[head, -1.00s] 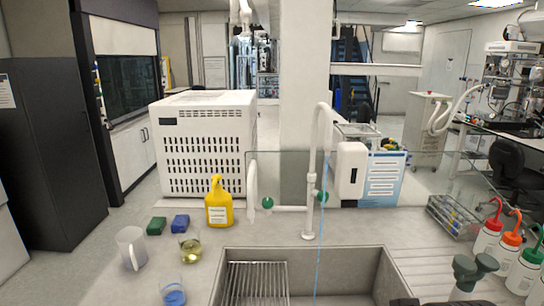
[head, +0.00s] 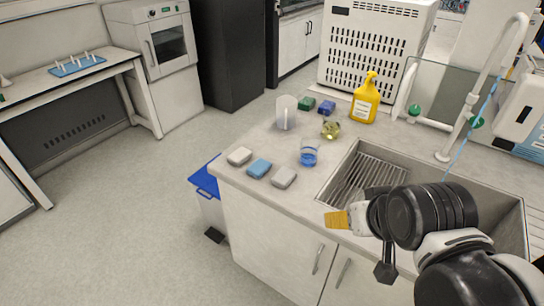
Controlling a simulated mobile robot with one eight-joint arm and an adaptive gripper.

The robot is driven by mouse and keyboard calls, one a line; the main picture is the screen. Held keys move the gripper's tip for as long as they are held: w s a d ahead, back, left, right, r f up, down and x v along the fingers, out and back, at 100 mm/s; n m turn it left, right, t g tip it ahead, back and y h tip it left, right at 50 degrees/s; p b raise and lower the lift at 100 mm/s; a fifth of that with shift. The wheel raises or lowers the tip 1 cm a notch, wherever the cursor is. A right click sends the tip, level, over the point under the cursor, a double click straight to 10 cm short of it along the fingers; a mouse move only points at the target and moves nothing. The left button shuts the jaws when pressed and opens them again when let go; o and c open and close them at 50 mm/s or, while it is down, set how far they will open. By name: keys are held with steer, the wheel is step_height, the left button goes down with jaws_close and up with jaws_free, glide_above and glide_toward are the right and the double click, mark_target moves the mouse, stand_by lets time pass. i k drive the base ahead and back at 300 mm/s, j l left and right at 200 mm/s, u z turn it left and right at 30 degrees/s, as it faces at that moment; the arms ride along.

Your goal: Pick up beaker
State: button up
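A small clear beaker with blue liquid (head: 309,157) stands upright on the counter, left of the sink, in the head view. A second small glass vessel with yellow-green liquid (head: 330,129) stands behind it. A whitish jug-like vessel (head: 286,113) stands further left; I cannot tell which the task means. My gripper (head: 362,246) is at the lower right, in front of the sink and well apart from all three. Its tan-padded finger and a dark finger-like part stand apart, so it looks open and empty.
A sink with a ribbed rack (head: 365,180) lies right of the beakers, with a tall white tap (head: 470,110). A yellow bottle (head: 366,100) and green and blue sponges stand behind. Several soap-like blocks (head: 258,168) lie near the counter's front left edge. A blue-lidded bin (head: 207,180) stands left.

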mark_target(309, 146)
steer(key=j+z, duration=0.35)
steer(key=j, duration=0.35)
steer(key=j+z, duration=0.35)
steer(key=j, duration=0.3)
